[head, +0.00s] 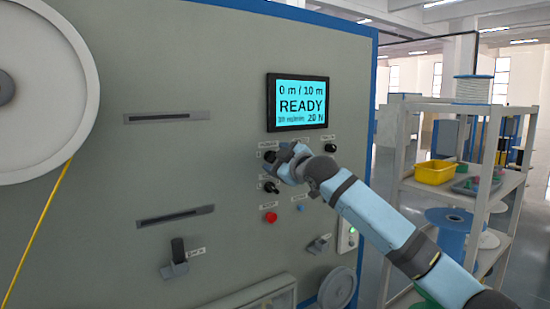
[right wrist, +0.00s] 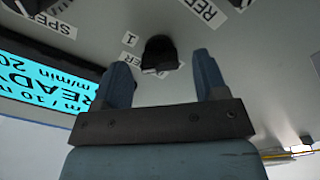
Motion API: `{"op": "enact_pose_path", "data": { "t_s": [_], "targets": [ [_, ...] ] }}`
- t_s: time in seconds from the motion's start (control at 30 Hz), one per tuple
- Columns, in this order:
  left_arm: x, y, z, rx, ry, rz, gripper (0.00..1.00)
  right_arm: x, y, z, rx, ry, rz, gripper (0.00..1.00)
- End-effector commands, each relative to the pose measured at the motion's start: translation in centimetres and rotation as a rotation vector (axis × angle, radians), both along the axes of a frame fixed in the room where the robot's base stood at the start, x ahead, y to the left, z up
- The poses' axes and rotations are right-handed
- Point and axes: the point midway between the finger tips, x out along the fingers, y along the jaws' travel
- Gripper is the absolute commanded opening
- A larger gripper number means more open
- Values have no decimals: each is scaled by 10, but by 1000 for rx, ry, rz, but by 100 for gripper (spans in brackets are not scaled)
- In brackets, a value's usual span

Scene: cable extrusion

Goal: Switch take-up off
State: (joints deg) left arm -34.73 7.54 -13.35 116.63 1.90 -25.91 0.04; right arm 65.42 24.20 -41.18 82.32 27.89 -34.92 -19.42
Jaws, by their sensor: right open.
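The machine's grey panel (head: 225,120) carries a lit display (head: 300,103) reading "0 m / 10 m READY". Below it are black knobs; one (head: 269,156) is just left of my right gripper (head: 283,163), another (head: 271,187) lies below, and a third (head: 331,147) sits to the right. In the right wrist view, my open right gripper (right wrist: 160,75) has a black knob (right wrist: 160,53) between and just beyond its fingertips, with apparent clearance on both sides. A label by it shows "1". I cannot tell which knob is the take-up switch. My left gripper is not in view.
A red button (head: 270,217) and a blue button (head: 300,208) sit lower on the panel. A large white reel (head: 75,90) with yellow cable is at the left. A shelf rack (head: 470,185) with a yellow bin (head: 436,172) stands at the right.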

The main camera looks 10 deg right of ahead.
Motion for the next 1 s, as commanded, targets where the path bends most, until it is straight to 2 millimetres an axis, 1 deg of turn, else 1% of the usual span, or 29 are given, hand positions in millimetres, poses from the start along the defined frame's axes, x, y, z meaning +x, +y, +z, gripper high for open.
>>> {"op": "enact_pose_path", "data": {
  "t_s": [0.03, 0.17, 0.47, 0.57, 0.6, 0.7, 0.87, 1.0],
  "targets": [
    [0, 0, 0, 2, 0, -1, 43, 5, 2, 0, 1, 1, -1, 66],
    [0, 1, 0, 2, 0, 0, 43, 13, 5, 0, -1, 0, 0, 66],
    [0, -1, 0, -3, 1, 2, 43, 15, 6, 0, -1, 0, 0, 66],
    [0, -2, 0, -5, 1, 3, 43, 15, 6, 0, -1, 0, 0, 45],
    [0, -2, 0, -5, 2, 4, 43, 15, 6, 0, -1, 0, 0, 36],
    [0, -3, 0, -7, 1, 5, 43, 15, 6, 0, -1, 0, 0, 17],
    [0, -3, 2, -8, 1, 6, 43, 15, 6, 0, -5, -1, -1, 17],
    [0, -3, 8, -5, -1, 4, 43, 15, 6, 1, -29, -9, -1, 17]
  ]
}}
